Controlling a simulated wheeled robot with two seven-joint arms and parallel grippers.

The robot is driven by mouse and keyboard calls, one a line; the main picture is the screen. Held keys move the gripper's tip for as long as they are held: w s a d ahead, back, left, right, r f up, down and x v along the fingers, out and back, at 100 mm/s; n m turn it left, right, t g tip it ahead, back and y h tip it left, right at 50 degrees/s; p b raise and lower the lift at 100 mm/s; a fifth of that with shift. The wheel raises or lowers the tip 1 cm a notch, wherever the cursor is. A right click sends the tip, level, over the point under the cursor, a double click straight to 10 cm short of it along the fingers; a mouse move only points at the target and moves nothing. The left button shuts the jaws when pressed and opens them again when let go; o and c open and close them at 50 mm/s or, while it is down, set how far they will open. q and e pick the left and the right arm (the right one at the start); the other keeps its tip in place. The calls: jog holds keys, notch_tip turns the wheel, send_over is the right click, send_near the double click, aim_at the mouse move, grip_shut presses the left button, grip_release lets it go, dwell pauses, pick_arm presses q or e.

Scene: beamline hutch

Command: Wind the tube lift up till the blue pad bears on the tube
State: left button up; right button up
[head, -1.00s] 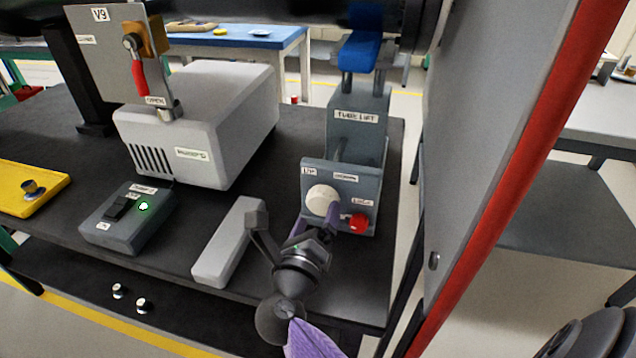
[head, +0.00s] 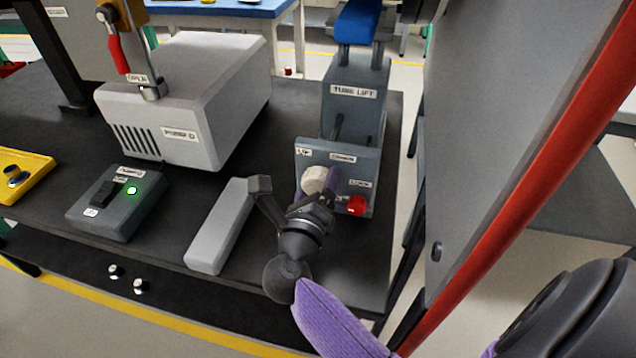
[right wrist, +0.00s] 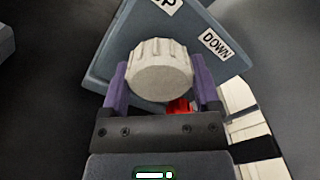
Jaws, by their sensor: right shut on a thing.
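The tube lift (head: 353,110) is a grey box on the dark bench with a sloped front panel. Its blue pad (head: 357,28) stands above it on two posts, at the top edge of the head view. The tube is out of view, so contact with the pad cannot be seen. The pale ridged knob (head: 315,179) is on the panel, with a red lock knob (head: 356,205) to its lower right. My right gripper (head: 318,190) is shut on the pale knob. In the right wrist view, its purple fingers flank the knob (right wrist: 160,70). My left gripper is not in view.
A light grey bar (head: 222,226) lies left of my right gripper. A switch box (head: 115,205) with a lit green lamp and a pale pump housing (head: 180,100) stand further left. A grey panel with a red edge (head: 520,190) rises close on the right.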

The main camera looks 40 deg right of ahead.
jog(key=n+p, duration=0.3)
jog(key=p, duration=0.1)
jog(key=shift+r+n, duration=0.3)
jog(key=shift+n, duration=0.1)
jog(key=shift+f+n, duration=0.15)
jog(key=shift+n, duration=0.15)
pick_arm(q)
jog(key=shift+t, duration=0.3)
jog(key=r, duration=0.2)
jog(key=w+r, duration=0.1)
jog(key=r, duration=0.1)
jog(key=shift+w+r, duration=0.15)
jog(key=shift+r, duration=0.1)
pick_arm(e)
jog(key=shift+f, duration=0.2)
jog(key=o, duration=1)
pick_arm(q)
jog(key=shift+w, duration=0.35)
pick_arm(e)
jog(key=shift+o, duration=0.4)
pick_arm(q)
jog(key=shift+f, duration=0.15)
